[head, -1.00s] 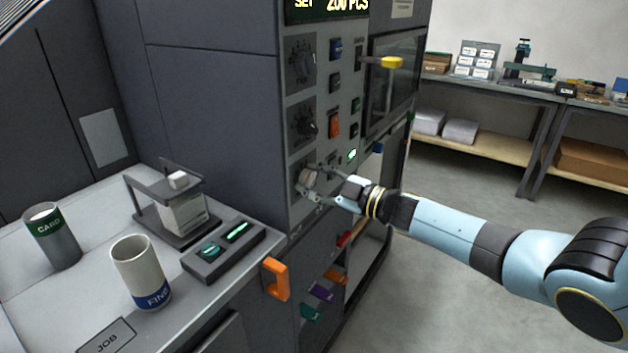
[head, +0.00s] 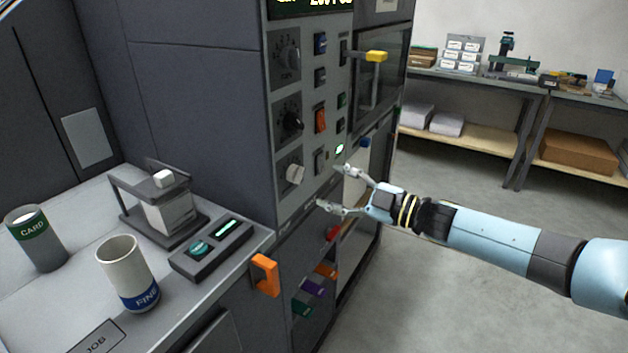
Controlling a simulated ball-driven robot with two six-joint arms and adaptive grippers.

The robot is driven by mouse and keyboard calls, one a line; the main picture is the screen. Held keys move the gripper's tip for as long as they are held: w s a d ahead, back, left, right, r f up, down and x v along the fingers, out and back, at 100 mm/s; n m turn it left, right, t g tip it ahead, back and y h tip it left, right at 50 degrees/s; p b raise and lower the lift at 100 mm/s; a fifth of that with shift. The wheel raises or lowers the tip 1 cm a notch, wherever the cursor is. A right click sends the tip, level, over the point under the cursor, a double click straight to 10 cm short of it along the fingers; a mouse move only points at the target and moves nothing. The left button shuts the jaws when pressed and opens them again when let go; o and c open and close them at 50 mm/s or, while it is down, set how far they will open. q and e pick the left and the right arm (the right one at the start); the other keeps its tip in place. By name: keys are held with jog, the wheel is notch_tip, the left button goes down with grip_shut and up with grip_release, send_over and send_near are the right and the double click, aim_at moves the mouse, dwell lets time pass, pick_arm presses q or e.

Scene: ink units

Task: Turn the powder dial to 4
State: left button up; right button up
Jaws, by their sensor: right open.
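Three dials sit in a column on the dark machine's front panel: a dark dial at the top (head: 288,54), a black dial in the middle (head: 292,121) and a pale-knobbed dial at the bottom (head: 294,174). Their lettering is too small to read, so I cannot tell which is the powder dial or what number each points to. My right gripper (head: 331,187) is open and empty, its fingertips to the right of the bottom dial and apart from it. My left gripper is not in view.
Switches, including an orange one (head: 320,120), stand right of the dials. A yellow handle (head: 376,56) juts out at upper right. An orange handle (head: 265,275) is below left. The left counter holds a CARD cup (head: 37,240) and a FINE cup (head: 128,272). Floor at right is clear.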

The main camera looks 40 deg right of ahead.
jog(key=shift+v, duration=1.7)
